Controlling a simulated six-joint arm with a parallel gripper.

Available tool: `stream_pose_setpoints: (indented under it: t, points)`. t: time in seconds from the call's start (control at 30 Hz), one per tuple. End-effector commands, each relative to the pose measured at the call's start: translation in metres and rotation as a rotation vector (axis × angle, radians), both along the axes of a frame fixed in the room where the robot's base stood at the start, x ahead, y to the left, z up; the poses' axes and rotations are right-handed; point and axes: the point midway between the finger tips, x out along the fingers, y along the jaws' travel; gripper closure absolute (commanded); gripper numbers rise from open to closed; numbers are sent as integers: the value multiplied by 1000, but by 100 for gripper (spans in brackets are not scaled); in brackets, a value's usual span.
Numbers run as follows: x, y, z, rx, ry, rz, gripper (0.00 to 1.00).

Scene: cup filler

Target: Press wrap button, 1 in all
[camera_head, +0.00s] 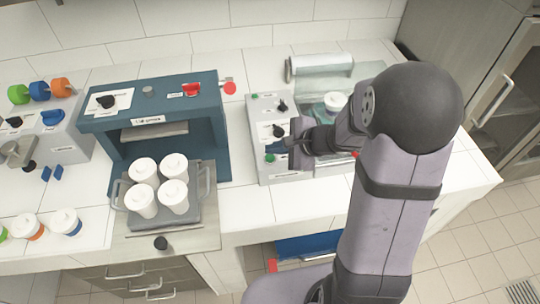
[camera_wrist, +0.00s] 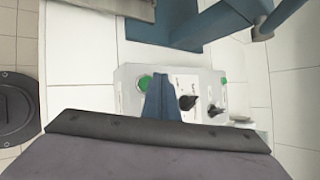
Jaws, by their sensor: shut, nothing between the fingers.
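The wrapping machine's grey control panel (camera_head: 268,112) stands on the counter at centre right. It has a green button (camera_head: 270,158) at its near end, black knobs (camera_head: 278,130) along it and a second green button (camera_head: 255,97) at its far end. Which is the wrap button I cannot read. My gripper (camera_head: 295,150) is shut and empty, over the near part of the panel. In the wrist view, my gripper's fingers (camera_wrist: 160,88) appear just right of a green button (camera_wrist: 143,83) and overlap its edge. Contact cannot be told.
A lidded white cup (camera_head: 335,101) sits on the machine behind my arm, with a film roll (camera_head: 320,64) beyond. Left stands a blue machine (camera_head: 150,95) with a tray (camera_head: 193,208) of several white cups.

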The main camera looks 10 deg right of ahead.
Motion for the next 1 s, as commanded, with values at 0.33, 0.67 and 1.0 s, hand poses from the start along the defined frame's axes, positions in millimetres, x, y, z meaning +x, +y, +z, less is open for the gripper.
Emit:
stream_pose_setpoints:
  t: [0.33, 0.67, 1.0]
  points:
    - [0, 0, 28, -1, -2, 1, 100]
    - [0, 0, 50, -1, 0, 1, 100]
    - [0, 0, 49, 0, 0, 0, 100]
